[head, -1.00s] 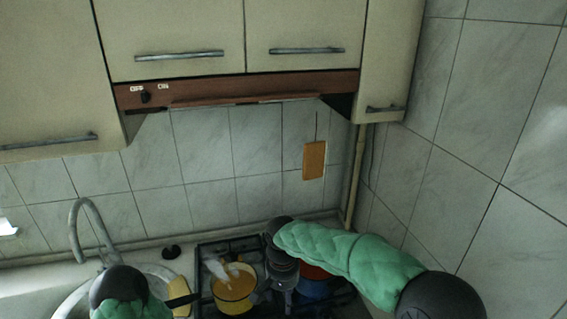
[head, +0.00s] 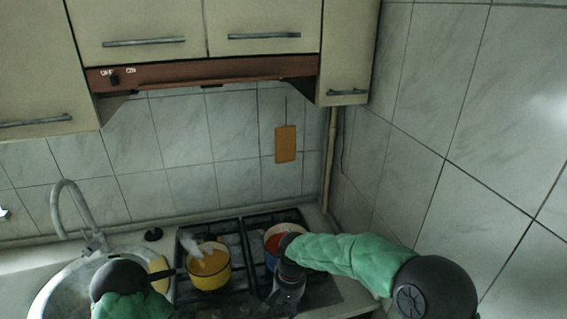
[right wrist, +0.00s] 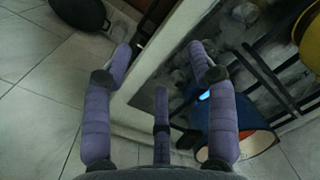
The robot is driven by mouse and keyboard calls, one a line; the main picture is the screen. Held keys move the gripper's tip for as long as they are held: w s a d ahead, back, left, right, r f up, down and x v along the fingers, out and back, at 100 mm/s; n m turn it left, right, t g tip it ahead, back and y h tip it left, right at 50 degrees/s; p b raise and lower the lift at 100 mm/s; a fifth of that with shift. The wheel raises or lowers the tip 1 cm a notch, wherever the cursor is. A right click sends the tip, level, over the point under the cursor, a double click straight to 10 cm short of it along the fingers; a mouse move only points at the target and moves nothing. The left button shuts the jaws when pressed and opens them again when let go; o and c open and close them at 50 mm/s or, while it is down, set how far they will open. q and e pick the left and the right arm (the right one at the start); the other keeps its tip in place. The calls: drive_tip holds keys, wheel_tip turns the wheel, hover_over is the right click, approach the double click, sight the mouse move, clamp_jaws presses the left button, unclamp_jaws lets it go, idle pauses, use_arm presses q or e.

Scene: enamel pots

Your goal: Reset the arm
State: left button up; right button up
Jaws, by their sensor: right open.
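My right arm in its green sleeve reaches in from the right in the head view. Its gripper (head: 284,300) hangs over the front of the stove. In the right wrist view its purple fingers (right wrist: 162,55) are spread wide with nothing between them. A blue pot with an orange-red inside (head: 271,240) stands on the stove, partly hidden by my right wrist; it also shows beside the right finger in the wrist view (right wrist: 240,125). My left arm shows at the lower left of the head view; its gripper is hidden.
A yellow pot (head: 208,272) stands on the left of the gas stove (head: 240,238), with something pale over its rim. The sink (head: 60,290) and tap (head: 72,205) are left. Cabinets and a hood (head: 200,72) hang above. A tiled wall (head: 440,110) closes the right side.

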drive_tip(key=s+d+f+y+b, duration=0.1)
drive_tip(key=s+d+f+b, duration=0.15)
drive_tip(key=f, duration=0.75)
drive_tip(key=s+d+f+y+b, duration=0.15)
drive_tip(key=s+f, duration=0.25)
drive_tip(key=f, duration=0.6)
drive_tip(key=s+d+f+m+b, duration=0.1)
drive_tip(key=s+d+f+b, duration=0.3)
drive_tip(key=s+f, duration=0.9)
drive_tip(key=shift+s+d+f+t, duration=0.25)
drive_tip(key=shift+s+d+t, duration=0.15)
drive_tip(key=shift+s+d, duration=0.35)
drive_tip(key=shift+w+y, duration=0.1)
drive_tip(key=shift+y, duration=0.15)
